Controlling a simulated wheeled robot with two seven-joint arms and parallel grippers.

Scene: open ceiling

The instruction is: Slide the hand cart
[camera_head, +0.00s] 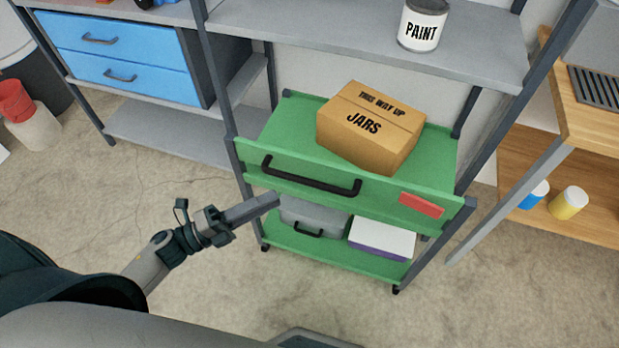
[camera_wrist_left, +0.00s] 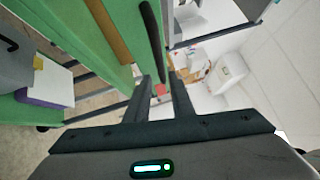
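The hand cart (camera_head: 385,196) is green, with dark posts, two shelves and casters, and stands at the centre of the head view. Its black bar handle (camera_head: 310,180) is on the upper front panel; it also shows in the left wrist view (camera_wrist_left: 151,38). My left gripper (camera_head: 276,200) comes in from the left, its tips just below and in front of the handle's left end. In the left wrist view its two fingers (camera_wrist_left: 164,82) are apart, with the handle beyond the tips. I cannot tell whether they touch. My right gripper is not in view.
A cardboard box (camera_head: 365,130) sits on the cart's top shelf. A grey case (camera_head: 315,214) and a white and purple box (camera_head: 382,238) lie below. A grey shelf with a paint can (camera_head: 422,25) stands above, a wooden bench (camera_head: 590,110) right. The front floor is clear.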

